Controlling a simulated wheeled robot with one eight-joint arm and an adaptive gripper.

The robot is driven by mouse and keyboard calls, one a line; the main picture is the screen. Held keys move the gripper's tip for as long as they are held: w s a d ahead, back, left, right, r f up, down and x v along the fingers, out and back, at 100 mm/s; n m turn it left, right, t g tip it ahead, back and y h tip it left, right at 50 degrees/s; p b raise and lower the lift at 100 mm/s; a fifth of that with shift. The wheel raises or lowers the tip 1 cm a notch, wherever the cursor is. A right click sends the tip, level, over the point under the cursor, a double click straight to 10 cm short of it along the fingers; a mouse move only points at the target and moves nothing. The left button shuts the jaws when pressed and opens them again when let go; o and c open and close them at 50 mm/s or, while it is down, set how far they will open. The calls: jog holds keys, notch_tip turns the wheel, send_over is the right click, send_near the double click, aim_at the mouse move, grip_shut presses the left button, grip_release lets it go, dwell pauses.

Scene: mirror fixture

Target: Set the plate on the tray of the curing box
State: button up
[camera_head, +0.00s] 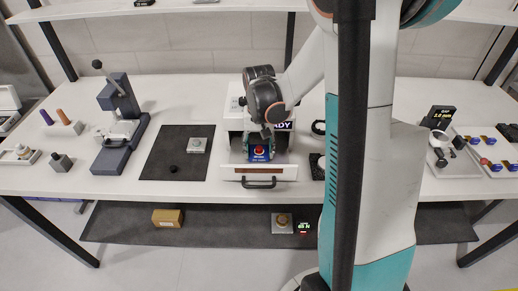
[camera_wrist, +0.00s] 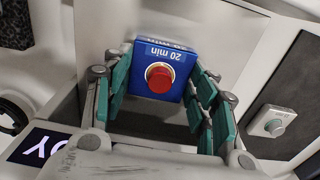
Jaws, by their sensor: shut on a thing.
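The curing box (camera_head: 236,112) is white, with a lit display partly reading "DY"; that display (camera_wrist: 37,146) also shows upside down in the wrist view. Its tray (camera_head: 231,172) is out at the front, with a dark handle (camera_head: 259,183). A blue square piece marked "20 min" (camera_head: 259,147), with a red round knob, is at the box's front above the tray. I take it to be the plate. In the wrist view, my gripper (camera_wrist: 162,85) has its teal fingers on both sides of the blue piece (camera_wrist: 150,53). Whether it touches the tray is hidden.
A dark mat (camera_head: 161,158) left of the box holds a grey square piece with a round knob (camera_head: 197,145) and a small black knob (camera_head: 173,169). A blue lever press (camera_head: 120,125) stands farther left. Trays with small parts (camera_head: 490,150) lie far right.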

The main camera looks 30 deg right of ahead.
jog(key=shift+f, duration=0.15)
jog(key=o, duration=1.2)
jog(key=shift+c, duration=0.2)
jog(key=shift+r, duration=0.2)
notch_tip(320, 180, up, 12)
jog(key=p, duration=0.3)
